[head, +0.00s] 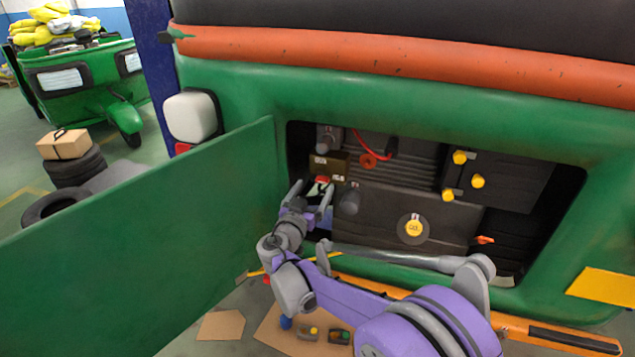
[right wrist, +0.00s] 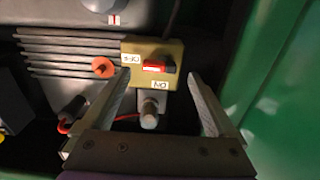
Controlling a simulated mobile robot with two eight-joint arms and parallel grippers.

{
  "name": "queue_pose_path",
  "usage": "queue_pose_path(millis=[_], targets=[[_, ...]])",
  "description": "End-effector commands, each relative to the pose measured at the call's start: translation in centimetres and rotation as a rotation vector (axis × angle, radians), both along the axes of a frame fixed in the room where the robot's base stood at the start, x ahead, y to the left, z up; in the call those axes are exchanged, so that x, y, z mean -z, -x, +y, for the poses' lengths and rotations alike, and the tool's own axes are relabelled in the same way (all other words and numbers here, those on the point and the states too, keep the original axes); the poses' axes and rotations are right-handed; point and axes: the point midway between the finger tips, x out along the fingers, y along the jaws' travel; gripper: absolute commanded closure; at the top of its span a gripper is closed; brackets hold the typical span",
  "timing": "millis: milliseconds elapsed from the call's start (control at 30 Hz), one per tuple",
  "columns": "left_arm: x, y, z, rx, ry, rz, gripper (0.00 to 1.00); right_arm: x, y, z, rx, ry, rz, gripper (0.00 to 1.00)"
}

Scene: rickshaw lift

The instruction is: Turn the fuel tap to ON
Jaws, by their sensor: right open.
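The fuel tap is a small red lever with a dark end on a yellowish-brown plate, labelled OFF and ON. In the head view the red part (head: 322,179) shows just above my right gripper. In the right wrist view the lever (right wrist: 153,68) points left, towards the OFF label side, and the ON label is below it. My right gripper (head: 313,188) is open and empty. In the wrist view its fingers (right wrist: 166,78) spread on either side of the lever, apart from it. My left gripper is not in view.
The engine bay opening has a green frame (head: 225,85) and an open green panel (head: 150,235) at left. A grey post (right wrist: 150,112) stands below the plate in the wrist view.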

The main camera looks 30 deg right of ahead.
Motion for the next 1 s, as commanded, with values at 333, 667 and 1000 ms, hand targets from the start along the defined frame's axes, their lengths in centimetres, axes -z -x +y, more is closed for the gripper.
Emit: queue_pose_path(millis=[333,667,1000], targets=[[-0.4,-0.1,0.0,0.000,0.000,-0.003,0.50,0.0,-2.3,-2.8,0.001,0.000,0.000,0.07],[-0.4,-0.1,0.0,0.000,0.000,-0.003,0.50,0.0,-2.4,-2.8,0.000,0.000,0.001,0.18],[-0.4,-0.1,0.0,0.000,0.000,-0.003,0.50,0.0,-2.4,-2.8,0.000,0.000,0.001,0.80]])
